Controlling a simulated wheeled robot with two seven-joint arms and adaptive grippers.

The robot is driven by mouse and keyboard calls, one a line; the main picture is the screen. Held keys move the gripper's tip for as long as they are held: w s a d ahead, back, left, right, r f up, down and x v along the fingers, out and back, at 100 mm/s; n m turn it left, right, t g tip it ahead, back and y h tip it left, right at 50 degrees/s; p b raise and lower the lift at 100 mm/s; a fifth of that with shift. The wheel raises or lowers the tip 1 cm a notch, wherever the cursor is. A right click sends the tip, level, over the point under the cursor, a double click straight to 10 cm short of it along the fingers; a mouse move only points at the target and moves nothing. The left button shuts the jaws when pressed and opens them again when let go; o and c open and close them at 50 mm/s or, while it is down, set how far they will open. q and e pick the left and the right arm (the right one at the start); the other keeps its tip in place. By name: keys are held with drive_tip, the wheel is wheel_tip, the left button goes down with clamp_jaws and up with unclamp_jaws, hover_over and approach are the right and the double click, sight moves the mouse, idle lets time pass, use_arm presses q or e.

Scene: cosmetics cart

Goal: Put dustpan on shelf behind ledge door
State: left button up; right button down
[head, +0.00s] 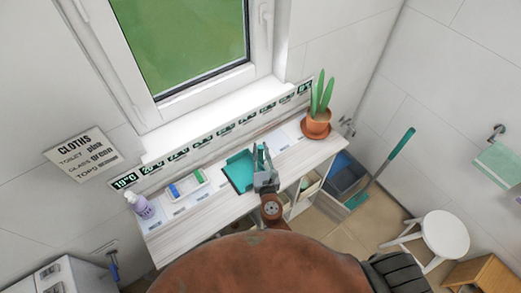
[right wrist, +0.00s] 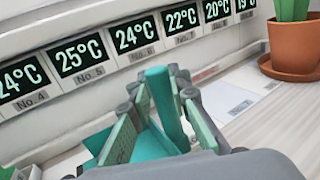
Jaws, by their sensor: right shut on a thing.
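The teal dustpan (head: 238,171) is at the ledge (head: 205,206), over its middle part. My right gripper (head: 263,160) is shut on the dustpan's handle. In the right wrist view the upright teal handle (right wrist: 163,100) stands between the two finger pads, and part of the pan shows low at the left. I cannot tell whether the pan touches the ledge top. Below the ledge, right of my gripper, an open shelf compartment (head: 308,187) shows. No ledge door can be made out. My left gripper is not in view.
A potted plant (head: 316,122) stands at the ledge's right end. A white tray (head: 188,187) with sponges and a purple bottle (head: 141,205) are to the left. Temperature displays (head: 178,156) line the back. A blue-grey bin (head: 344,177) and a white stool (head: 444,233) stand right.

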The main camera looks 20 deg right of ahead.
drive_tip(key=shift+f, duration=0.2)
drive_tip(key=c, duration=1.8)
unclamp_jaws()
